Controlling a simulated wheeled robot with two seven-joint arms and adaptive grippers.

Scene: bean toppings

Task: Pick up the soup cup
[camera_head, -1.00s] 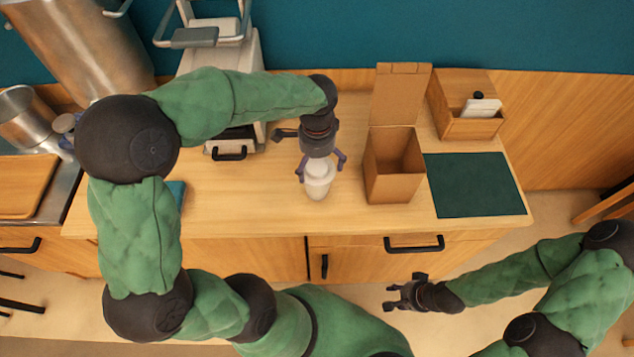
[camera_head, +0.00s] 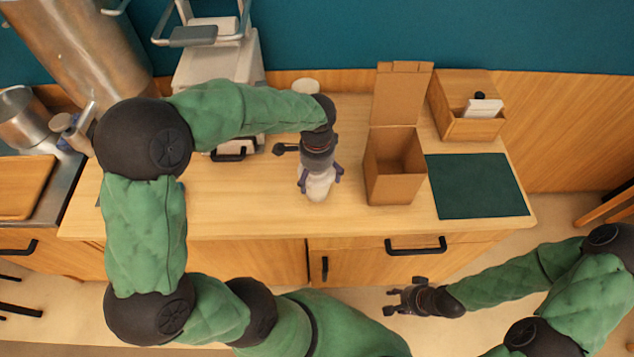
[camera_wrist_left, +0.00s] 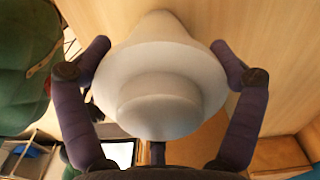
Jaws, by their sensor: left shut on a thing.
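The soup cup (camera_head: 319,186) is white and lidded, and stands upright on the wooden counter left of the cardboard box. It fills the middle of the left wrist view (camera_wrist_left: 160,95), seen from above. My left gripper (camera_head: 320,178) points down over it and is shut on it, with one purple finger on each side. The gripper partly hides the cup's top in the head view. My right gripper (camera_head: 392,300) hangs empty in front of the counter, its fingers apart.
An open cardboard box (camera_head: 394,175) stands close to the right of the cup. Beyond it lie a dark green mat (camera_head: 475,185) and a wooden holder (camera_head: 468,128). A white round container (camera_head: 305,87) stands at the back. The counter left of the cup is mostly clear.

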